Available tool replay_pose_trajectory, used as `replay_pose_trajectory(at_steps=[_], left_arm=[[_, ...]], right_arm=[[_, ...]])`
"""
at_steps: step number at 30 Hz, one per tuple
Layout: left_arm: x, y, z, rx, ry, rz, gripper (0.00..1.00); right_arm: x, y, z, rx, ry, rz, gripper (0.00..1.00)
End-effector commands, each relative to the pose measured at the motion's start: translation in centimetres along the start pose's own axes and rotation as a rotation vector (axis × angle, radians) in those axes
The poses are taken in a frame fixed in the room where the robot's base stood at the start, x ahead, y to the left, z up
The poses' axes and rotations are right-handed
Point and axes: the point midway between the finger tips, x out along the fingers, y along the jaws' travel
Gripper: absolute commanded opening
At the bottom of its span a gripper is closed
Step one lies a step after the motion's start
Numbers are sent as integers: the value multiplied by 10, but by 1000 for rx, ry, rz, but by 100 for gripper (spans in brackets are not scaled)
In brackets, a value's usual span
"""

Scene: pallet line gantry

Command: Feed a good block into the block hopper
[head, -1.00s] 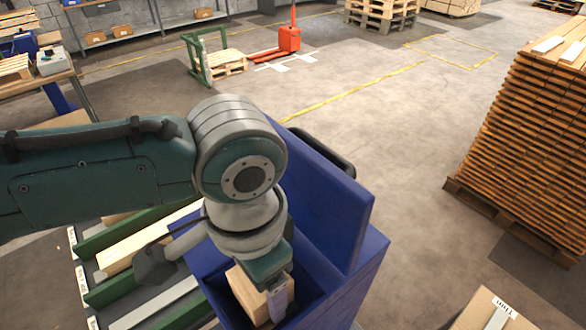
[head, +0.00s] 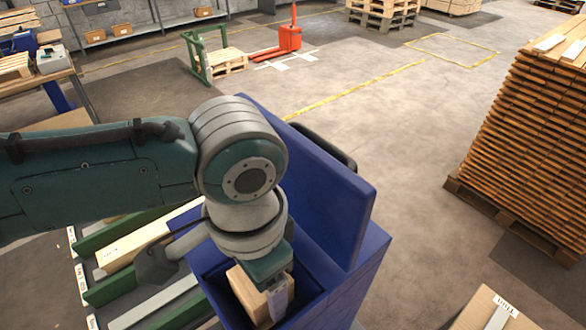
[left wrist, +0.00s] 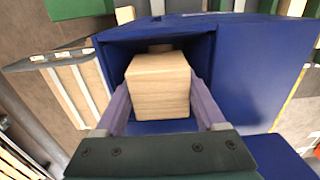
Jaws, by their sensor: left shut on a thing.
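The wooden block (head: 250,296) is pale and box-shaped, and my left gripper (head: 278,298) is shut on it. The block hopper (head: 340,225) is a blue box with an open top and a tall back wall. The gripper holds the block in the hopper's opening, below the rim as far as I can see. In the left wrist view the block (left wrist: 158,85) sits between the two fingers, with the blue hopper wall (left wrist: 245,75) around it. The block's lower end is hidden. My right gripper is not in view.
Left of the hopper are green rails with boards (head: 135,243) in a rack. A tall stack of planks (head: 525,130) stands on a pallet at right. A cardboard box (head: 487,312) labelled "Thin" is at lower right. Open floor lies behind the hopper.

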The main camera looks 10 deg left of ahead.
Motion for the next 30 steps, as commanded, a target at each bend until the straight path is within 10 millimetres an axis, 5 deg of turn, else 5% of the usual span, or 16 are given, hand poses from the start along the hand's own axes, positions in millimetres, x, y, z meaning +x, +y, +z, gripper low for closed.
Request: replay_pose_trajectory(at_steps=[8, 9, 16, 30], left_arm=[[4, 0, 0, 0, 0, 0, 14], [4, 0, 0, 0, 0, 0, 74], [1, 0, 0, 0, 1, 0, 100], [-74, 0, -1, 2, 5, -1, 100]], right_arm=[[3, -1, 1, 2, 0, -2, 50], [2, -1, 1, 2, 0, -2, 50], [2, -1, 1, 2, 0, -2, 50], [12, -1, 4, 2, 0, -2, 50]])
